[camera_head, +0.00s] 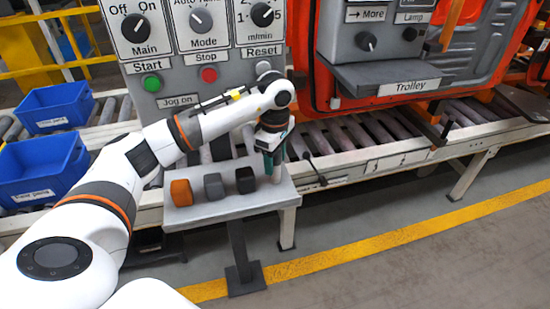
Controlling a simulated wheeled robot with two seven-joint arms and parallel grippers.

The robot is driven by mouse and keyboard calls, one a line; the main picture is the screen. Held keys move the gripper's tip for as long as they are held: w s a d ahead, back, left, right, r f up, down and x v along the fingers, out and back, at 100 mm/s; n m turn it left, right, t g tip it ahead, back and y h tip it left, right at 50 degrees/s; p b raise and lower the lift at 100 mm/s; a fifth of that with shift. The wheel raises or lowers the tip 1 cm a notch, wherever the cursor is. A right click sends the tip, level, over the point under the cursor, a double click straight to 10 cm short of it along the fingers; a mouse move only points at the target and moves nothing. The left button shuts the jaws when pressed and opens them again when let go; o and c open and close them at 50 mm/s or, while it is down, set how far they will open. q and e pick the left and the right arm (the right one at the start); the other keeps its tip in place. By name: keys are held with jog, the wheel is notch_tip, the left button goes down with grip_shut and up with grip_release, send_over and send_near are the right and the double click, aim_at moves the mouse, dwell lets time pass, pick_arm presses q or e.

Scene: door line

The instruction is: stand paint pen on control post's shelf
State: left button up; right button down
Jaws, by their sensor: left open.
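The control post's shelf (228,207) is a light grey plate on a dark stand in the middle of the view, under the control panel (172,72). My left gripper (273,160) is over the right end of the shelf, pointing down, and is open. A slim pale upright thing, probably the paint pen (277,175), stands at the gripper's fingers at the shelf's right end. The fingers hide its upper part, and I cannot tell whether they touch it. My right gripper is not in view.
An orange block (181,192), a grey block (213,187) and a black block (245,180) stand in a row on the shelf, left of my gripper. Blue bins (40,168) are at the left. A roller conveyor (350,135) runs behind, with an orange door carrier (400,60).

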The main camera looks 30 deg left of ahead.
pick_arm(q)
notch_tip(320, 180, up, 8)
jog(key=shift+f+b, duration=0.1)
jog(key=shift+b, duration=0.6)
